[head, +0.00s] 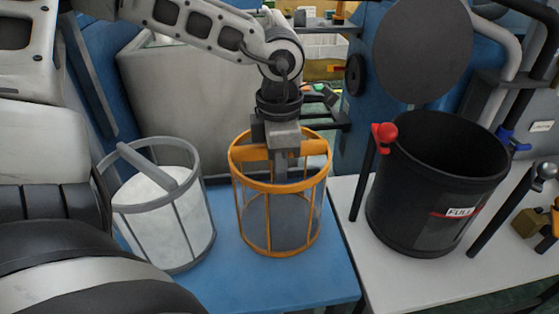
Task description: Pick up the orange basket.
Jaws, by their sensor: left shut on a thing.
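The orange basket (268,251) is a round, open-frame cage with clear sides and grey contents low inside. It stands upright on, or just above, the blue surface (325,285); I cannot tell which. My left gripper (281,165) reaches down from above and is shut on the basket's wide orange top bar. The fingers partly hide the bar and the inside. My right gripper is not in view.
A grey basket (205,242) with white contents stands close on the left. A large black bin (410,215) marked "FULL" stands on the white surface (400,286) at right, beside a red-knobbed post (383,134). A grey box (185,85) is behind.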

